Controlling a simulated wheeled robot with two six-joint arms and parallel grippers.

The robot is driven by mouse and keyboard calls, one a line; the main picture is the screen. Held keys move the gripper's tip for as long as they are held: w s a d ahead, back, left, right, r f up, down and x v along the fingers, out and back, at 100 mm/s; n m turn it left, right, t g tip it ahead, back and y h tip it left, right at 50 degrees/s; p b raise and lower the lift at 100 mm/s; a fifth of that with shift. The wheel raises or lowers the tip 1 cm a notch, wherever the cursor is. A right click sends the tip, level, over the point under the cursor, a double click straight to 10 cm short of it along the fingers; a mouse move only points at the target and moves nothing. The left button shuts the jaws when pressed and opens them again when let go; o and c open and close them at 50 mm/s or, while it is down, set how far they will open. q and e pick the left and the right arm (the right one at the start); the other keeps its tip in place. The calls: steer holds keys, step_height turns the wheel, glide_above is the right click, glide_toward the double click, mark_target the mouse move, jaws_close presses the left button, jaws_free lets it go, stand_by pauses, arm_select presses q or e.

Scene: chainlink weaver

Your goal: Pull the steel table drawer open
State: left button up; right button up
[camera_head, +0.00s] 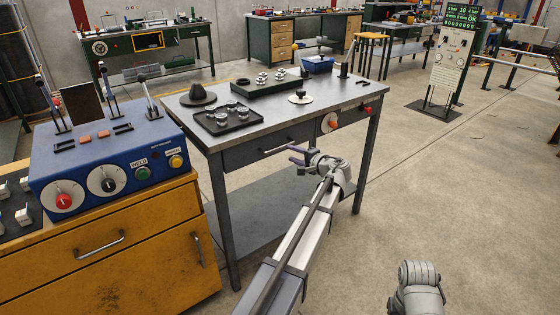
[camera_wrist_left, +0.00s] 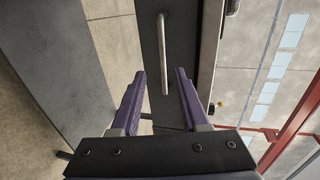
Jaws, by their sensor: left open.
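The steel table (camera_head: 277,118) stands in the middle of the head view. Its dark drawer (camera_head: 247,156) looks flush with the front of the table. A light bar handle (camera_head: 276,151) is on the drawer front. My left gripper (camera_head: 291,155) has purple fingers and is open in front of the drawer, near the handle's right end. In the left wrist view, the handle (camera_wrist_left: 162,50) lines up with the gap between the open fingers (camera_wrist_left: 160,73). I cannot tell whether they touch it. Of my right arm only a grey link shows; its gripper is out of view.
A black tray (camera_head: 216,128) with small metal parts, a dark riser and a blue bin (camera_head: 319,64) are on the table. A blue control box (camera_head: 95,175) tops the yellow cabinet (camera_head: 65,250) at left.

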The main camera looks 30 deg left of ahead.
mark_target(280, 148)
arm_select(q)
steer(key=shift+w+a+r, duration=0.1)
steer(key=shift+w+a, duration=0.15)
steer(key=shift+a, duration=0.15)
steer(key=b+x, duration=0.1)
steer(key=x, duration=0.6)
steer(key=shift+w+a+b, duration=0.1)
steer(key=shift+a+b, duration=0.2)
steer(key=shift+a, duration=0.05)
jaws_close()
stand_by(1.0)
